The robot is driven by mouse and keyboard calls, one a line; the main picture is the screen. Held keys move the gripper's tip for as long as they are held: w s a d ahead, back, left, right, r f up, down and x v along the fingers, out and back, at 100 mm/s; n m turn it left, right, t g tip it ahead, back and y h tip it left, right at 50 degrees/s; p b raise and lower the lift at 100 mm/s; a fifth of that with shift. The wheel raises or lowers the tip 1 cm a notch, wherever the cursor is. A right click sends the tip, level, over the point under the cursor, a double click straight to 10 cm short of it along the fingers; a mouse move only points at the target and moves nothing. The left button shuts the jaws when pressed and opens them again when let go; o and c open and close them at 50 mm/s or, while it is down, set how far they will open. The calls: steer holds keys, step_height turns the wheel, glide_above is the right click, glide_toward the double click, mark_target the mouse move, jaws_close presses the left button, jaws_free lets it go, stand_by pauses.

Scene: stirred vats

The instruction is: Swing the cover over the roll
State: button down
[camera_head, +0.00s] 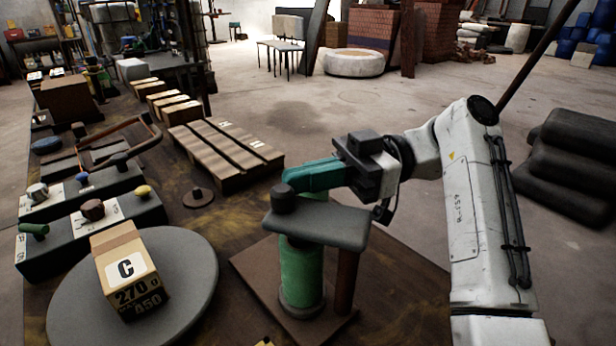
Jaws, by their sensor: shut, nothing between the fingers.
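A green roll (301,272) stands upright on a brown base board (262,277). A flat grey cover (325,225) lies over the roll and hides its top. The cover's other end sits at a brown post (346,282) beside the roll. A dark round knob (283,199) stands up at the cover's left end. My gripper (289,181) has teal fingers, shut with nothing between them. The fingertips are just above and behind the knob; I cannot tell whether they touch it.
A slatted wooden pallet (226,152) lies farther back. Open floor (290,117) lies beyond the table.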

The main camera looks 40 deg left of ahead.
step_height(320, 180, up, 9)
steer(key=p, duration=0.3)
glide_above(298, 217)
steer(key=s+d+r+p, duration=0.1)
steer(key=s+d+r, duration=0.3)
steer(key=s, duration=0.3)
steer(key=shift+s+d, duration=0.25)
steer(key=shift+d, duration=0.2)
